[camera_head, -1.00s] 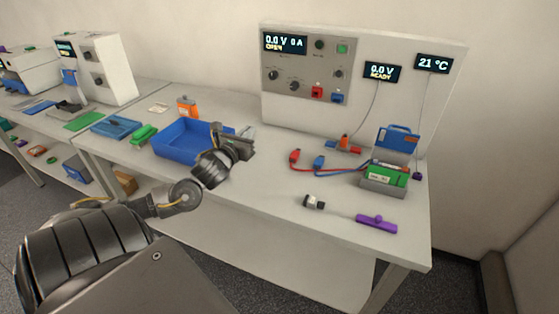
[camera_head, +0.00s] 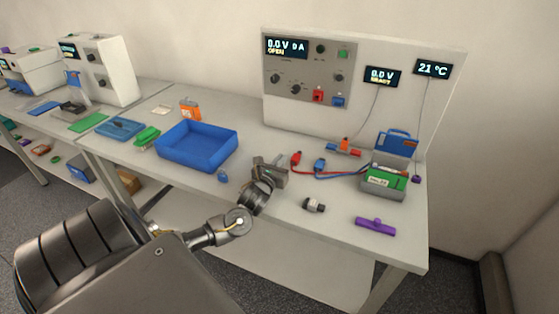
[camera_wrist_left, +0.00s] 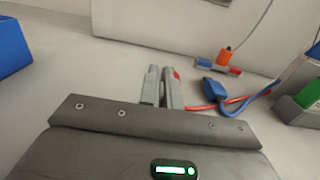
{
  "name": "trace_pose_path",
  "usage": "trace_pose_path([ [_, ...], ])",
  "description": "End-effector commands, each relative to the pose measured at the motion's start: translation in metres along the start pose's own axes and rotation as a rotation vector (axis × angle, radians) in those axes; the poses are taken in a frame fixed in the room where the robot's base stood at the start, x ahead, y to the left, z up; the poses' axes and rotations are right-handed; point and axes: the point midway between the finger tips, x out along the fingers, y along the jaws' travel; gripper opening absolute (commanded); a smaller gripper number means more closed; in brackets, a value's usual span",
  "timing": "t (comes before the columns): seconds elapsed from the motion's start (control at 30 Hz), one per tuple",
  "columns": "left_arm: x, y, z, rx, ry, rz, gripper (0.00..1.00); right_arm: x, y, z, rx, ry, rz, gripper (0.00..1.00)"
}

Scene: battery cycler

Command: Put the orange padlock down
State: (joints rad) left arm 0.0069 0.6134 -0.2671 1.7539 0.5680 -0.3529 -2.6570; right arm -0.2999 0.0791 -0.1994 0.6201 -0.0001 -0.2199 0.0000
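My left gripper (camera_head: 272,164) is low over the bench, right of the blue tray and just left of the red clip. Its fingers also show in the left wrist view (camera_wrist_left: 162,82), close together with nothing visible held between them. An orange object (camera_head: 190,108) stands behind the blue tray, far from the gripper; it is too small to tell for certain that it is the padlock. Another small orange piece (camera_head: 344,143) sits on a red and blue block, and it also shows in the left wrist view (camera_wrist_left: 226,56). My right gripper is not in view.
The blue tray (camera_head: 197,146) looks empty. The red clip (camera_head: 296,158), blue clip (camera_head: 319,165) and their cables run to the green battery (camera_head: 384,181).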

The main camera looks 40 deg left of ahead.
Motion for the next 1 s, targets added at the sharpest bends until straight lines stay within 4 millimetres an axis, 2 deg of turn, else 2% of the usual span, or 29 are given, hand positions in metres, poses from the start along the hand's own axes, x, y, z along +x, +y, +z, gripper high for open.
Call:
trace_pose_path([
  [0.43,-0.0001,0.0001,-0.0087,0.0,-0.001,0.0,0.0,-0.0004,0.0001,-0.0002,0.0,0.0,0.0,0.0],
  [0.47,-0.0002,0.0001,-0.0082,0.0,-0.001,0.0,0.09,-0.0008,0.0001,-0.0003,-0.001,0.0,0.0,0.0],
  [0.6,-0.0002,0.0,-0.008,0.0,-0.001,0.0,0.27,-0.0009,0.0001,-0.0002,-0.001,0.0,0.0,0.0],
  [0.93,-0.0001,0.0,-0.0043,0.0,-0.001,-0.001,0.27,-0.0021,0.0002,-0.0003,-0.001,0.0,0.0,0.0],
  [1.0,-0.0076,-0.0002,-0.0072,-0.001,0.001,-0.002,0.27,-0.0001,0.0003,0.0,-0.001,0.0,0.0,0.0],
])
